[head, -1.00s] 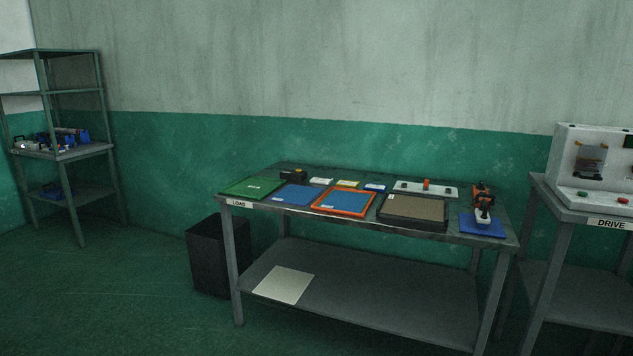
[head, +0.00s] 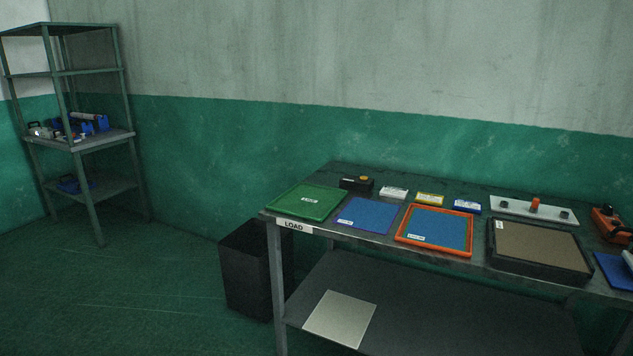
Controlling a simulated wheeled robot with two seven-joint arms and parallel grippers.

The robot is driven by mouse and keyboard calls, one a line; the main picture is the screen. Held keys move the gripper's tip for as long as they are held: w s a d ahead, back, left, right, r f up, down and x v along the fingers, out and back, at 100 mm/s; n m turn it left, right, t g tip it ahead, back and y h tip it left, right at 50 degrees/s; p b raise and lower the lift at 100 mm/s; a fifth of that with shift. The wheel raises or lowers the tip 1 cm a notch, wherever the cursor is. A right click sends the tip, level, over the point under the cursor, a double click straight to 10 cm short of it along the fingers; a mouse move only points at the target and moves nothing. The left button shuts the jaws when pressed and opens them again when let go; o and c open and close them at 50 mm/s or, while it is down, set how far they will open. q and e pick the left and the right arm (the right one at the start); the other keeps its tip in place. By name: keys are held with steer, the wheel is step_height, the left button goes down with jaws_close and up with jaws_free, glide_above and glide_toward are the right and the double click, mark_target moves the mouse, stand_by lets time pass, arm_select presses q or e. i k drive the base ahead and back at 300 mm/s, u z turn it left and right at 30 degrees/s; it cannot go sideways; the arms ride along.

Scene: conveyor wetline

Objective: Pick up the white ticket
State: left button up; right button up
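A small white ticket block (head: 394,192) lies toward the back of the table marked LOAD. It sits between a black box with a yellow-orange button and a yellow ticket block (head: 430,198). A blue-and-white ticket block (head: 467,206) lies to the right of the yellow one. Print on these blocks is too small to read. Neither of my grippers shows in the head view.
The LOAD table (head: 385,240) also holds a green tray (head: 305,203), a blue mat (head: 366,214), an orange-framed tray (head: 434,248), a dark brown-topped tray (head: 540,280) and the black button box (head: 357,184). A black bin (head: 250,275) stands at its left. Shelving (head: 95,140) stands far left.

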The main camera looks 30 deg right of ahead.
mark_target(398, 193)
steer(key=z, duration=0.35)
steer(key=i, duration=1.65)
steer(key=z, duration=0.85)
